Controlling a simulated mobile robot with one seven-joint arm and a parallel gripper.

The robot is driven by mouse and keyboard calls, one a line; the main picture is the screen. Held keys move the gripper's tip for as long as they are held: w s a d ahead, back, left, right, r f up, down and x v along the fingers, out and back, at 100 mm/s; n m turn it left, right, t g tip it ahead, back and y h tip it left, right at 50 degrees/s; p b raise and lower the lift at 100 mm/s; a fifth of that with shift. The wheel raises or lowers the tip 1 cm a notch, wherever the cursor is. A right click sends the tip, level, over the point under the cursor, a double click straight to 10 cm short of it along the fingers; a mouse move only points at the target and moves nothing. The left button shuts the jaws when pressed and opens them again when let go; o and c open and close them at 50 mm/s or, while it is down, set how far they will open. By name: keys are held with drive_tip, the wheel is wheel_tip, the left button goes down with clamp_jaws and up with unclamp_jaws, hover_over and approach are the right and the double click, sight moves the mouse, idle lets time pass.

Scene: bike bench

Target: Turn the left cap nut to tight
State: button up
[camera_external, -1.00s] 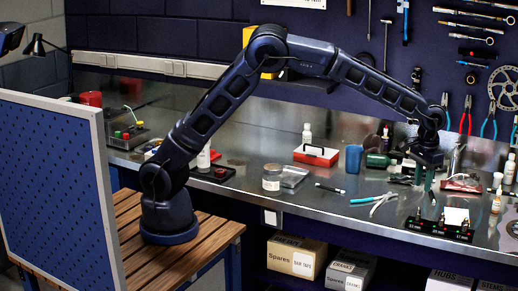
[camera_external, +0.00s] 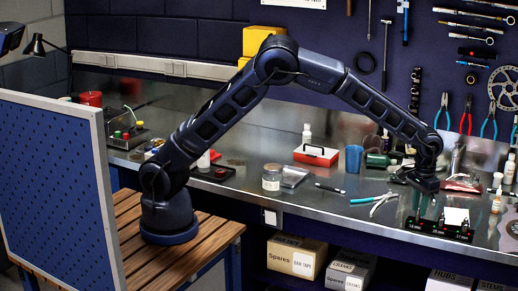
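A dark fixture (camera_external: 438,230) with small red and green marks and pale lettering at its ends sits near the bench's front edge at the right. A white block (camera_external: 456,216) stands on its right part. My gripper (camera_external: 424,204) points down just above the fixture's left part, where the left cap nut would be. The cap nut itself is too small and dark to make out, and I cannot tell whether the fingers touch it. The finger opening is also too small to judge.
Teal-handled pliers (camera_external: 376,201) lie left of the fixture. A blue cup (camera_external: 354,159), a red box (camera_external: 316,154) and a clear jar (camera_external: 271,178) stand farther left. Small bottles (camera_external: 496,200) stand to the right.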

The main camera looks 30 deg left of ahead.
clamp_jaws()
drive_tip(key=shift+m, duration=1.4)
drive_tip(key=shift+o, duration=1.3)
unclamp_jaws()
wheel_tip(320, 180, up, 11)
drive_tip(key=shift+f, duration=0.1)
